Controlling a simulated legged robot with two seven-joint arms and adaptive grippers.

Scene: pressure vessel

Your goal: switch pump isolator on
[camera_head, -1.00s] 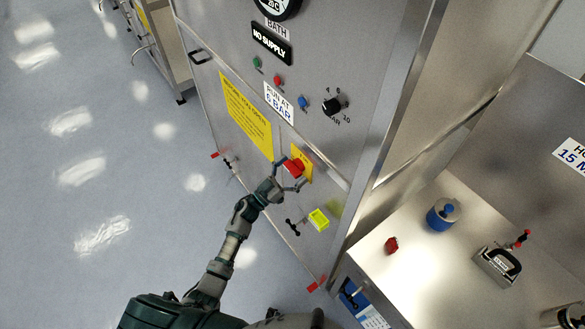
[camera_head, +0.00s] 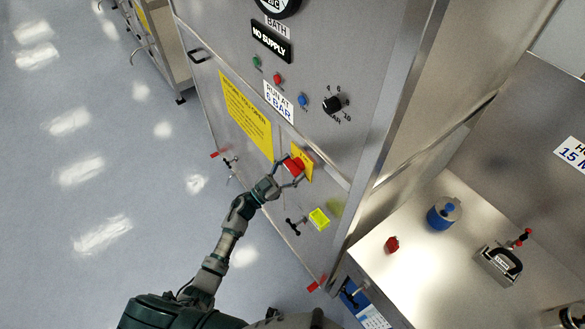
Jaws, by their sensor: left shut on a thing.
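The pump isolator (camera_head: 294,164) is a red rotary handle on a yellow plate (camera_head: 304,157), low on the steel cabinet front. My left gripper (camera_head: 291,172) is at the red handle, its fingers on either side of it and shut on it. The gripper partly hides the handle and plate. My right gripper is not in view.
The steel cabinet (camera_head: 360,60) carries a black knob (camera_head: 331,104), small buttons and a "NO SUPPLY" display (camera_head: 270,43). A black valve handle (camera_head: 293,227) and a yellow-green tag (camera_head: 319,219) are below the isolator. A bench (camera_head: 430,270) stands right; open floor lies left.

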